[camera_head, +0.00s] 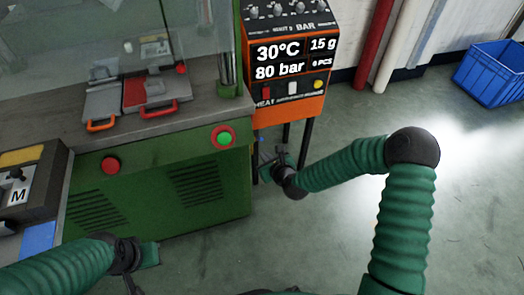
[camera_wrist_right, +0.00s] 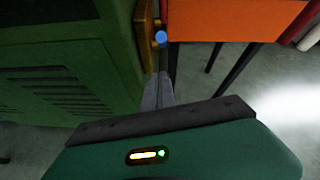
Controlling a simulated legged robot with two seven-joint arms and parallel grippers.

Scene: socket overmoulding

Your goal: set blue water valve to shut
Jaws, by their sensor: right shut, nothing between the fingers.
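The blue water valve (camera_wrist_right: 160,37) shows in the right wrist view as a small blue knob on a yellow-brown fitting at the side of the green machine. My right gripper (camera_wrist_right: 160,88) is shut and empty, its fingertips just below the blue knob in the picture. I cannot tell whether they touch the valve. In the head view my right gripper (camera_head: 268,158) is low between the green machine and the orange control unit, where the valve is hard to make out. My left gripper (camera_head: 145,262) is at the lower left, and its fingers do not show clearly.
The green machine (camera_head: 160,190) with red and green buttons stands left of my right gripper. The orange control unit (camera_head: 290,112), on dark legs, reads 30°C and 80 bar. A blue crate (camera_head: 490,75) sits far right. The floor at right is clear.

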